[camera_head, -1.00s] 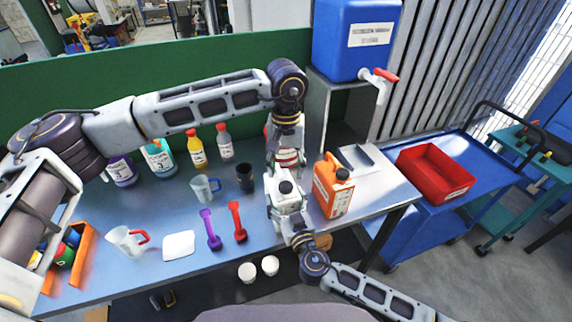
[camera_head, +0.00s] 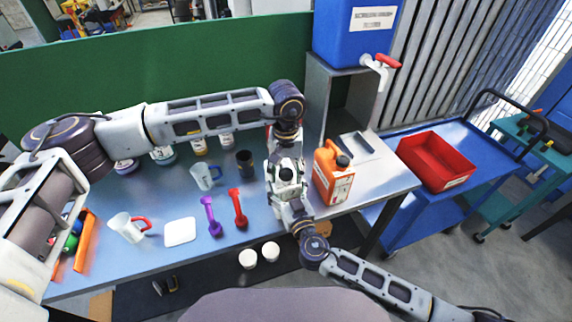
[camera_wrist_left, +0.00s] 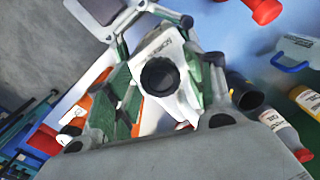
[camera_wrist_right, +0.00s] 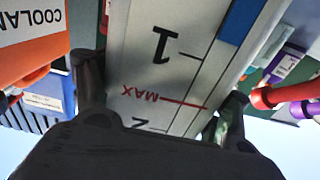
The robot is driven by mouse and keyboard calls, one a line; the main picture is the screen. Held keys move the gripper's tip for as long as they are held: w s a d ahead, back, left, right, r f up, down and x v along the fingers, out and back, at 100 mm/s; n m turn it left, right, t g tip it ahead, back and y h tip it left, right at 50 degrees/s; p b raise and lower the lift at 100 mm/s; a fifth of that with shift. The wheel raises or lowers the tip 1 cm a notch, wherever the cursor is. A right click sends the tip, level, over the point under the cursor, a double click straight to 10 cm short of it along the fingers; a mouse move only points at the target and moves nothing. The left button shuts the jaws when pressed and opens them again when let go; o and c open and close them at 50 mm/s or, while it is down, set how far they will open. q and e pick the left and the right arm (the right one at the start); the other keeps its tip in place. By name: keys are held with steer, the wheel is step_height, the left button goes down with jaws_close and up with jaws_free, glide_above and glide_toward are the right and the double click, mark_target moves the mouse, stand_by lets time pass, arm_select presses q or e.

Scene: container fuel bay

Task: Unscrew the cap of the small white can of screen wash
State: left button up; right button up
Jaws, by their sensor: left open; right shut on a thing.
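The small white can (camera_wrist_left: 172,100) of screen wash has a black round cap (camera_wrist_left: 160,77) on top, still on it. In the head view the cap (camera_head: 286,174) shows amid both grippers, which hide much of the can. My left gripper (camera_wrist_left: 165,82) is open over the can, its green-edged fingers on either side of the cap. I cannot tell whether they touch it. My right gripper (camera_wrist_right: 160,105) is shut on the can's body from the front. In the right wrist view the can's white side (camera_wrist_right: 170,70) with a printed scale and red MAX mark fills the space between the fingers.
An orange coolant can (camera_head: 330,178) stands close right of the grippers. A black cup (camera_head: 245,163), a clear jug (camera_head: 204,178), and purple (camera_head: 212,218) and red (camera_head: 238,208) funnels lie to the left. Bottles stand behind my left arm. A red bin (camera_head: 436,160) is on the blue cart.

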arm_select(q)
steer(key=shift+f, duration=0.2)
steer(key=shift+c, duration=0.3)
steer(key=c, duration=1)
